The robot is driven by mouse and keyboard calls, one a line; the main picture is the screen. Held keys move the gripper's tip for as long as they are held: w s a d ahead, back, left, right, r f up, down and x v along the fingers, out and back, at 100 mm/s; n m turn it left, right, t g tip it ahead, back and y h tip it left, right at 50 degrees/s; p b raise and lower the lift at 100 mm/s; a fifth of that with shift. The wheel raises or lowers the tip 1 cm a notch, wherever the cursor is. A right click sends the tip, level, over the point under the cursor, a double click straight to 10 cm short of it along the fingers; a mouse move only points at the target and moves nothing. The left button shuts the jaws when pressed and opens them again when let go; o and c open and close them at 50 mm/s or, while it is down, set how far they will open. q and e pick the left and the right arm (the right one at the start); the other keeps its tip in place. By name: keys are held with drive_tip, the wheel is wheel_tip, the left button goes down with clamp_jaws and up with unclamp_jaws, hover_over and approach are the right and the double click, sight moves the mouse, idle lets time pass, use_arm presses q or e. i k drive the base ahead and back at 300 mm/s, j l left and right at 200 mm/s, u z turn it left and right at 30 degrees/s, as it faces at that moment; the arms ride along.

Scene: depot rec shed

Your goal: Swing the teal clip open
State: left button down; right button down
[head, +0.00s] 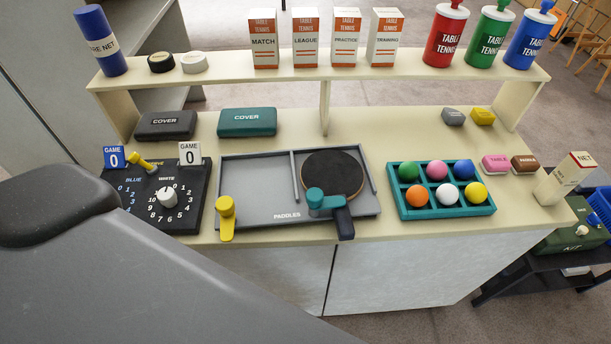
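The teal clip (324,200) is at the front of the grey paddle tray (262,192). Its rounded end is on the left and its arm reaches right across the neck of the paddle, where the handle begins. The black paddle (333,172) lies in the tray's right compartment, its dark handle sticking out over the front edge. A yellow clip (226,216) at the tray's front left points toward the front, and the left compartment is empty. Neither gripper is in view; only a large grey part of my arm shows at lower left.
A scoreboard (185,217) with dials stands left of the tray. A teal ball tray (443,213) holding several coloured balls is to the right. Two cover cases (247,122) (166,125) lie behind. A raised shelf (290,75) carries boxes and canisters.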

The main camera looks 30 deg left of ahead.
sight(315, 200)
drive_tip(key=i+l+u, duration=0.1)
drive_tip(key=l+u, duration=0.15)
drive_tip(key=u, duration=0.25)
drive_tip(key=l+u, duration=0.3)
drive_tip(key=u, duration=0.2)
